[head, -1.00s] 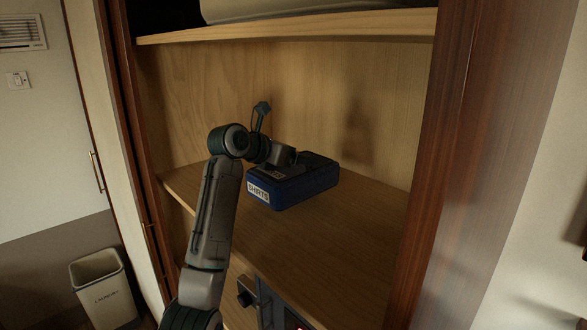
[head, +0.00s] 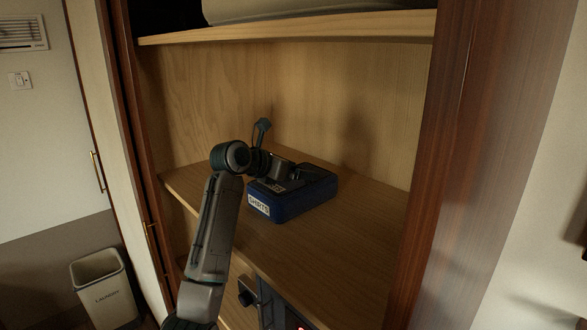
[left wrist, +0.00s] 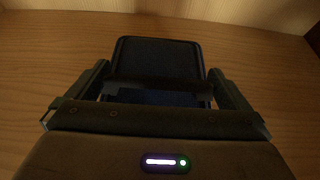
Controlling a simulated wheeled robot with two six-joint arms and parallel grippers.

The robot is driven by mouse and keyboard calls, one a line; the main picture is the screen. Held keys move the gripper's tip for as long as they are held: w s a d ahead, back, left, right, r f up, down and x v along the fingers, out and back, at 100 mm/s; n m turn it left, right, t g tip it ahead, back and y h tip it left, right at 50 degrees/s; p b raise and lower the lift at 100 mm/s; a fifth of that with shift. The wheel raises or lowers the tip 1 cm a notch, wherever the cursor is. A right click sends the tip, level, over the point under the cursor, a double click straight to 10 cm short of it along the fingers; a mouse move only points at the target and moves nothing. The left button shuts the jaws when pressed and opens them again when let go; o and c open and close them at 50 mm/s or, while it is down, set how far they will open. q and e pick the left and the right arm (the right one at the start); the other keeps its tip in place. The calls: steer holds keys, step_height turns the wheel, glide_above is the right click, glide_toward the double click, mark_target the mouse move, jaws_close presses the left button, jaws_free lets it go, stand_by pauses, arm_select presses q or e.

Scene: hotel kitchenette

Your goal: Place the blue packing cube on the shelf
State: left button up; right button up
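The blue packing cube (head: 292,205), with a white "SHIRTS" label on its front, is at the middle shelf (head: 345,240) of the wooden wardrobe. It looks level and low over the board, and I cannot tell for sure whether its whole underside touches. My left gripper (head: 297,174) is at the cube's top, reaching in from the left. In the left wrist view the fingers (left wrist: 160,78) stand on either side of the cube (left wrist: 158,58), close against it. A dark strap or bar crosses between them. My right gripper is out of view.
An upper shelf (head: 300,29) with a pale rolled item (head: 310,8) hangs above. Wardrobe posts stand left and right. A dark box (head: 275,305) with a red light sits below the shelf. A laundry bin (head: 103,290) stands at lower left. The shelf is bare around the cube.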

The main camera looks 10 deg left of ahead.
arm_select(q)
steer(key=shift+s+a+r+b, duration=0.15)
steer(key=shift+s+a+b, duration=0.2)
steer(key=shift+b, duration=0.15)
step_height(320, 180, up, 4)
steer(key=b, duration=0.5)
glide_above(260, 191)
steer(key=shift+s, duration=0.1)
steer(key=shift+s+r, duration=0.25)
steer(key=shift+r, duration=0.05)
steer(key=shift+a+f, duration=0.1)
